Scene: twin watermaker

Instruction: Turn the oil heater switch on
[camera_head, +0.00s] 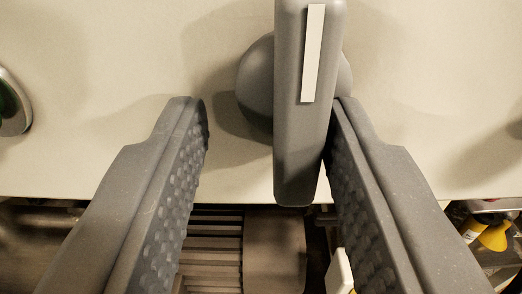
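The switch (303,155) is a grey rotary handle with a white stripe on its upper part, on a pale panel (120,60). Its long bar runs nearly straight up and down, over a round grey base (256,82). My gripper (266,108) is open, with one ribbed dark finger on each side of the handle's lower part. The right finger is against or very close to the handle; I cannot tell whether they touch. A clear gap lies between the left finger and the handle. No label is readable.
A round green control with a pale rim (14,105) sits at the left edge. Another dark part (515,130) shows at the right edge. Below the panel's lower edge are brown slats (213,245) and a yellow object (493,236). The panel between is bare.

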